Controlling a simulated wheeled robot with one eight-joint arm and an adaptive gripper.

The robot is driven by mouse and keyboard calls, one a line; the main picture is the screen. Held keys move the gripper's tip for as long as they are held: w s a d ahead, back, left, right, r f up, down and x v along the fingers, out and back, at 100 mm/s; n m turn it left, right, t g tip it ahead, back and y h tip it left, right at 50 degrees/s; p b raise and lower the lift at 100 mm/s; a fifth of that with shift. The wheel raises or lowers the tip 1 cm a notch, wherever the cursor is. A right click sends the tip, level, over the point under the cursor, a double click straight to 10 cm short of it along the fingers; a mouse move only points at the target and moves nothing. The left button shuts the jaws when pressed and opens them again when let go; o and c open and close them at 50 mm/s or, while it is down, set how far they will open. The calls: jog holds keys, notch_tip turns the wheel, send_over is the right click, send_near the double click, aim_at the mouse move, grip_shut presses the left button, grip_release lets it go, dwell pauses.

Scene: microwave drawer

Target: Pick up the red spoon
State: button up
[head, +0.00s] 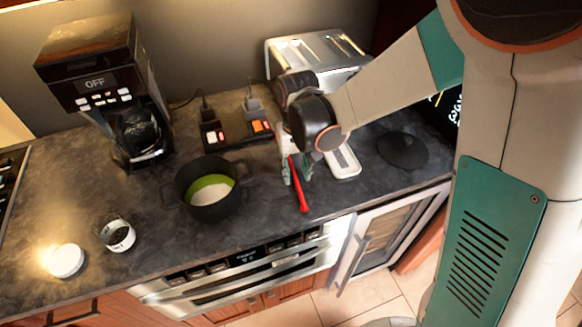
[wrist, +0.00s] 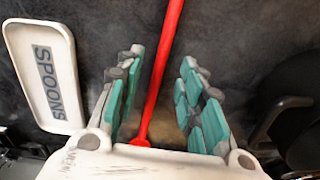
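The red spoon (head: 301,190) lies on the dark countertop, its long handle pointing toward the counter's front edge. In the wrist view the red spoon (wrist: 163,65) runs lengthwise between the two teal-padded fingers. My gripper (head: 297,172) is low over the counter at the spoon; in the wrist view my gripper (wrist: 160,64) is open, with a gap on each side of the spoon. The spoon's bowl end is mostly hidden by my gripper and arm.
A white spoon rest marked SPOONS (wrist: 45,90) lies beside the spoon. A black pot (head: 209,209) with white and green contents stands left. A coffee maker (head: 105,85), toaster (head: 318,50) and black round plate (head: 403,150) are around. A glass jar (head: 118,236) stands front left.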

notch_tip(320, 180, down, 3)
jog(key=shift+r, duration=0.2)
jog(key=shift+c, duration=0.6)
grip_shut()
jog(key=shift+r, duration=0.2)
